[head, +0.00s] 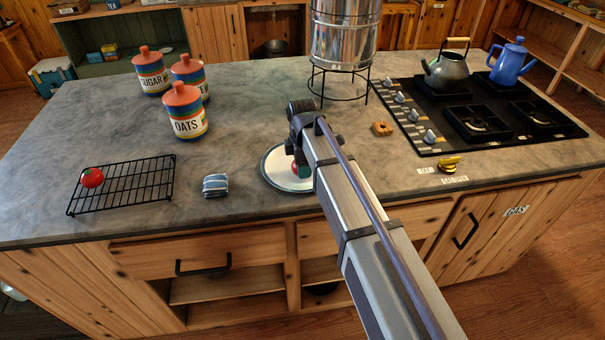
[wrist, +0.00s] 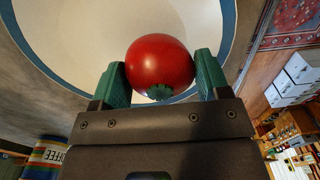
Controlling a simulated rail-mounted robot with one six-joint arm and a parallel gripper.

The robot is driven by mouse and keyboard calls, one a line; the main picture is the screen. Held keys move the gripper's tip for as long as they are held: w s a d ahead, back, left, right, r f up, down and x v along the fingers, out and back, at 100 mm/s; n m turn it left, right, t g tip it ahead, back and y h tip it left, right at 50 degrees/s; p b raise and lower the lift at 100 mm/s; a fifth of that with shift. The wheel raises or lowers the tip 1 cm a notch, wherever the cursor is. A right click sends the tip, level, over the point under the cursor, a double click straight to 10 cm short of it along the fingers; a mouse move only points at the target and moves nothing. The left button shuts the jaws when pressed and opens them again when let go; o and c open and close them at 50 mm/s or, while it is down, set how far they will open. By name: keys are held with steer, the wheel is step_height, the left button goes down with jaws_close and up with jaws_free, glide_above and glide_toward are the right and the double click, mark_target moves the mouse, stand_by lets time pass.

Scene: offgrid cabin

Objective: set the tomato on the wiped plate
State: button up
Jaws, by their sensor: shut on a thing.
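A red tomato (wrist: 160,64) with a green stem end sits between the green fingers of my gripper (wrist: 160,82) in the wrist view. My gripper (head: 301,168) is shut on it over the white, blue-rimmed plate (head: 276,180) in the head view. The plate's pale inside (wrist: 108,40) fills the background of the wrist view. My arm and gripper hide part of the plate and most of the held tomato. I cannot tell whether the tomato touches the plate. A second red tomato (head: 92,177) lies on a black wire rack (head: 135,190) at the left.
A folded blue striped cloth (head: 215,185) lies left of the plate. Several canisters (head: 187,122) stand behind. A metal dispenser (head: 343,35) on a wire stand is at the back.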

steer(key=shift+f, duration=0.8)
steer(key=shift+r, duration=0.25)
steer(key=shift+f, duration=0.3)
steer(key=o, duration=0.7)
steer(key=shift+r, duration=0.1)
step_height(320, 180, up, 13)
steer(key=p, duration=1.2)
steer(key=shift+p, duration=0.35)
steer(key=shift+f, duration=0.25)
